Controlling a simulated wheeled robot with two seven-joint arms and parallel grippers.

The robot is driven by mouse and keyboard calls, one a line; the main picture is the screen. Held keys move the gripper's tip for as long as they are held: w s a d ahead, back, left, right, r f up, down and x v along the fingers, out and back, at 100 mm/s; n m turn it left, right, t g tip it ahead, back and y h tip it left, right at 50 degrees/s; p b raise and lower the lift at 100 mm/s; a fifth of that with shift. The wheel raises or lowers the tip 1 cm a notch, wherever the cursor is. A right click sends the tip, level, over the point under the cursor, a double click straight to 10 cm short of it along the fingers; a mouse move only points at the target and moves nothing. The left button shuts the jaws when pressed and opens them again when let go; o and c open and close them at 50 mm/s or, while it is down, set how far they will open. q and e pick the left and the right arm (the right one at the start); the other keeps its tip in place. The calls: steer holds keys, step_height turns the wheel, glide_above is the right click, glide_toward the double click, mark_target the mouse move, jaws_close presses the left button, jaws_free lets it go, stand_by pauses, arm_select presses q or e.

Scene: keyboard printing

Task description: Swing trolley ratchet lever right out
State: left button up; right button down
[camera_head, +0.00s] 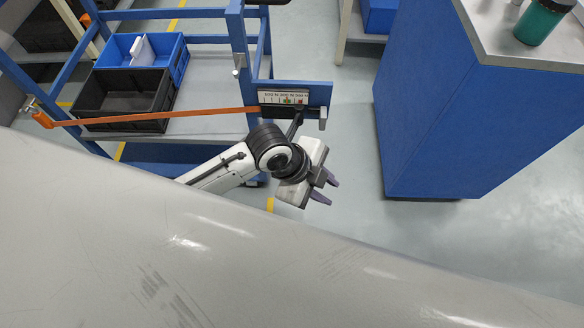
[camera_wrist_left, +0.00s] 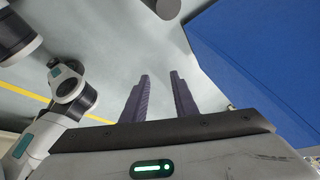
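The trolley (camera_head: 237,22) is a blue frame at the upper left of the head view. An orange strap (camera_head: 165,116) runs across it to a blue bracket (camera_head: 318,88) with a marked scale plate. A dark bar (camera_head: 296,122) stands out below this bracket, partly behind my left wrist; I cannot tell for sure that it is the ratchet lever. My left gripper (camera_head: 326,188) is just below and right of the bracket, fingers pointing right, apart and empty. The left wrist view also shows its two separated fingers (camera_wrist_left: 160,96). My right gripper is not in view.
A black crate (camera_head: 122,94) and a blue crate (camera_head: 167,50) stand on the trolley. A large blue cabinet (camera_head: 440,120) with a grey top and a green container (camera_head: 541,22) is at the right. Clear floor (camera_head: 350,130) lies between trolley and cabinet.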

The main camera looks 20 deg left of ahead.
arm_select(q)
steer(key=w+a+r+m+g+y, duration=0.1)
steer(key=a+r+m, duration=0.1)
steer(key=a+m, duration=0.1)
steer(key=w+a+r+m+y, duration=0.1)
steer(key=a+r+m+y, duration=0.1)
steer(key=a+m, duration=0.1)
steer(key=w+a+r+m+g+y, duration=0.1)
steer(key=a+r+m, duration=0.1)
steer(key=m, duration=0.1)
steer(key=shift+a+r+m+g+y, duration=0.3)
steer(key=shift+a+r+y, duration=0.05)
steer(key=shift+a+y, duration=0.05)
steer(key=shift+w+a, duration=0.1)
steer(key=shift+a, duration=0.2)
step_height(320, 180, down, 10)
steer(key=shift+r+b, duration=0.1)
steer(key=shift+b, duration=0.5)
jaws_close()
